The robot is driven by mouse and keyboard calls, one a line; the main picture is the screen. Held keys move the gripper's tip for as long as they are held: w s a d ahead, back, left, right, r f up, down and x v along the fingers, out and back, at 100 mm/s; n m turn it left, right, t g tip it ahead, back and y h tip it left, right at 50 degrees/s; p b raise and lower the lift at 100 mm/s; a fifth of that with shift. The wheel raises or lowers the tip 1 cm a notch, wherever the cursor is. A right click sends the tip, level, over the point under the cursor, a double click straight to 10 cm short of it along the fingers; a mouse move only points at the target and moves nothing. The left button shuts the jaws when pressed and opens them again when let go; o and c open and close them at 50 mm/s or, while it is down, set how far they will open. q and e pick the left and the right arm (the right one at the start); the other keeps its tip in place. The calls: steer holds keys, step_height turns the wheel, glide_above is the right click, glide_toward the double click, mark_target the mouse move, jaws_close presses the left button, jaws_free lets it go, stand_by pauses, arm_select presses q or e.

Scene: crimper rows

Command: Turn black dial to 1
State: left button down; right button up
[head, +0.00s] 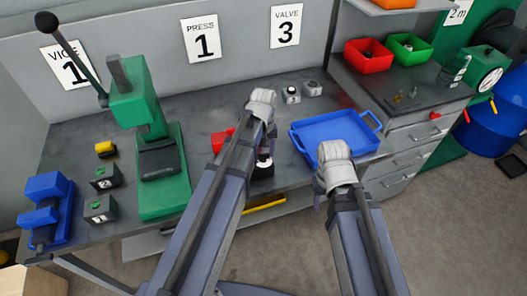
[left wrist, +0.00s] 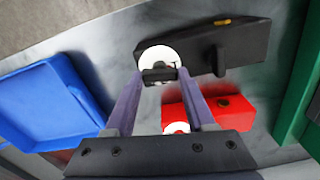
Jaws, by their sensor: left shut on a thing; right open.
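A black box (head: 263,171) stands near the front edge of the bench, largely hidden behind my left arm in the head view. In the left wrist view the black box (left wrist: 245,47) carries a white disc (left wrist: 152,55) with a black dial (left wrist: 159,75) on it. My left gripper (head: 266,150) points down over it. In the left wrist view the left gripper's fingers (left wrist: 161,78) are shut on the black dial from both sides. The dial's setting is not readable. My right gripper (head: 319,196) is open and empty in front of the blue tray, its fingers mostly hidden.
A red box (head: 220,140) with a black knob and a white disc (left wrist: 175,127) sits beside the black box. The blue tray (head: 299,142) is to the right, the green press (head: 178,190) to the left. Wall signs read VICE 1, PRESS 1 and VALVE 3 (head: 285,27).

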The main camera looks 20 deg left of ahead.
mark_target(264, 154)
arm_select(q)
steer(key=shift+c, duration=1.2)
jaws_free()
steer(key=shift+r, duration=0.1)
step_height(264, 154, up, 8)
steer(key=p, duration=0.8)
steer(key=shift+f, duration=0.2)
